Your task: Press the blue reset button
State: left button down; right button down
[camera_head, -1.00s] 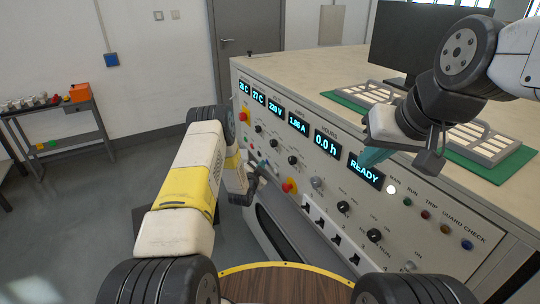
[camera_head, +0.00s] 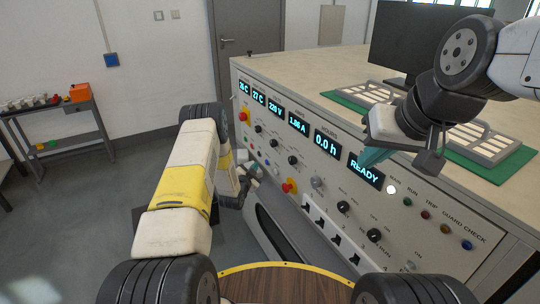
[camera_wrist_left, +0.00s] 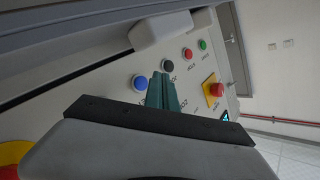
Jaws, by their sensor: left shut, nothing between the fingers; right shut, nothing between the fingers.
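The blue button (camera_wrist_left: 140,82) is a round cap in a pale ring on the cabinet's front panel, seen in the left wrist view. My left gripper (camera_wrist_left: 163,92) is shut and empty, its teal fingertips just right of the blue button in that picture. The gap between fingertips and panel is hard to judge. In the head view my left gripper (camera_head: 253,171) is at the lower left of the panel, and I cannot make out the blue button clearly there. My right gripper (camera_head: 373,157) is shut and empty in front of the READY display.
A black button (camera_wrist_left: 167,65), a red button (camera_wrist_left: 187,53) and a green button (camera_wrist_left: 202,44) line up with the blue one. A red mushroom knob (camera_wrist_left: 215,90) on yellow is close by. A monitor (camera_head: 425,40) and a green mat (camera_head: 500,171) are on the cabinet top.

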pick_arm(q)
jog(key=s+a, duration=0.2)
jog(key=shift+a, duration=0.3)
jog(key=shift+w, duration=0.1)
notch_tip(320, 180, up, 23)
jog(key=s+a+n+g+y, duration=0.1)
jog(key=a+n+g+y, duration=0.1)
jog(key=n+g, duration=0.15)
jog(key=s+r+n, duration=0.2)
jog(key=s+r, duration=0.6)
jog(key=s+d+r+n+g, duration=0.15)
jog(key=s+r, duration=0.25)
jog(key=s, duration=0.4)
jog(key=s+d+r+g, duration=0.15)
jog(key=s+r, duration=0.25)
jog(key=s, duration=0.5)
jog(key=s+d+n+g+h, duration=0.1)
jog(key=s+d+n+g, duration=0.1)
jog(key=s, duration=1.7)
jog(key=shift+s+f+g, duration=0.15)
jog(key=shift+s+g, duration=0.2)
jog(key=shift+g, duration=0.3)
